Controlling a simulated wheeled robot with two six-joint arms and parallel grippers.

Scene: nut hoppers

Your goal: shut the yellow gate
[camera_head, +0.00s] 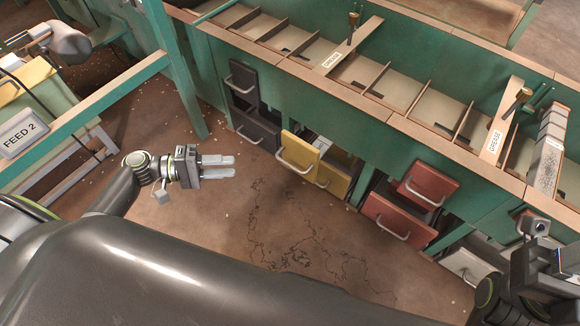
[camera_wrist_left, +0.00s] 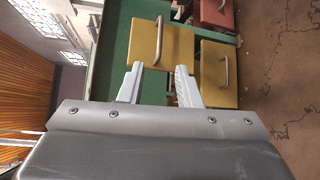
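The yellow gate shows as two yellow panels with grey bar handles. One panel (camera_head: 299,148) stands out from the green hopper front, with a pale gap behind it. The other panel (camera_head: 336,182) is lower and to its right, partly hidden. Both show ahead in the left wrist view, the larger (camera_wrist_left: 160,38) above the fingers and the second (camera_wrist_left: 217,75) to the right. My left gripper (camera_head: 234,166) is left of the yellow panels, apart from them, its fingers spread and empty. My right gripper (camera_head: 552,258) is at the lower right edge; its fingers are unclear.
Dark grey panels (camera_head: 256,126) stand left of the yellow ones, red panels (camera_head: 400,217) to the right, a whitish one (camera_head: 466,266) beyond. Divided trays (camera_head: 400,91) run along the top. A green post (camera_head: 178,75) stands behind my left arm. The floor between is clear.

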